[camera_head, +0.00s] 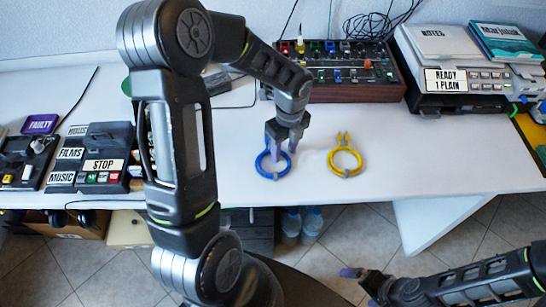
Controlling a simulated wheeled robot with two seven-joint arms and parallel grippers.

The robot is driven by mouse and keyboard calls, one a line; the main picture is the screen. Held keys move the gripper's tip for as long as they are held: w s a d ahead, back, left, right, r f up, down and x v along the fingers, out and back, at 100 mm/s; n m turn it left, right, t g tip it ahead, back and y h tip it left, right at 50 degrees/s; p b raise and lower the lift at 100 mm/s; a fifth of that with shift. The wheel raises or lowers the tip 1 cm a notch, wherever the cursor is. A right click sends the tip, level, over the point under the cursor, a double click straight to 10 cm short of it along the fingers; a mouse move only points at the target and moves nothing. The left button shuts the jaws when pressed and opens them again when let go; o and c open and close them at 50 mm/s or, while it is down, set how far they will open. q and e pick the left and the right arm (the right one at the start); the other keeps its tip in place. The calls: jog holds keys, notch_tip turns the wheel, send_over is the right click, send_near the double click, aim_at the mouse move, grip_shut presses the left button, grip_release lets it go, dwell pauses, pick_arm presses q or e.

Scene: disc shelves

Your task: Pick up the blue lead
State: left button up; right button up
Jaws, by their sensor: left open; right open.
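The blue lead (266,173) is a coiled ring lying on the white table, near the front edge. My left gripper (280,158) points down right over the blue lead, its fingers overlapping the far part of the ring in the picture. It is open; I cannot tell whether the fingers touch the lead. Part of the ring is hidden behind the fingers. My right gripper (360,276) is open and low at the bottom of the view, in front of the table and away from the lead.
A yellow lead (345,161) lies to the right of the blue one. A mixer-like box (345,92) with colored knobs stands behind. A grey machine (455,81) is at the back right. Labelled boxes (105,161) stand at the left. The white table (440,150) is clear at right.

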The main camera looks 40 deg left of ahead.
pick_arm(q)
jog(key=shift+c, duration=0.3)
grip_shut()
dwell(0.4)
